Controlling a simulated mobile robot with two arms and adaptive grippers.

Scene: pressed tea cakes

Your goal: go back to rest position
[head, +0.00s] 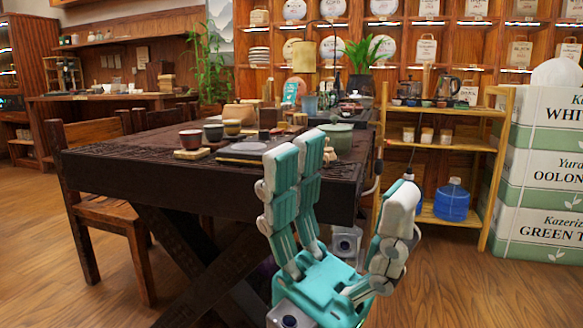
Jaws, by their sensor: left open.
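My left gripper (352,178) is large in the middle foreground of the head view. Its teal and white fingers point up and stand wide apart, with nothing between them. It is in front of the near right end of the dark wooden tea table (210,190), and its fingers cover part of the table's edge. My right gripper is not in view.
A red cup (191,139), a dark tray (250,151) and a green lidded pot (336,137) stand on the table. A wooden chair (110,215) is at left. A bamboo shelf (440,143) and stacked tea boxes (545,180) stand at right. The front right floor is clear.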

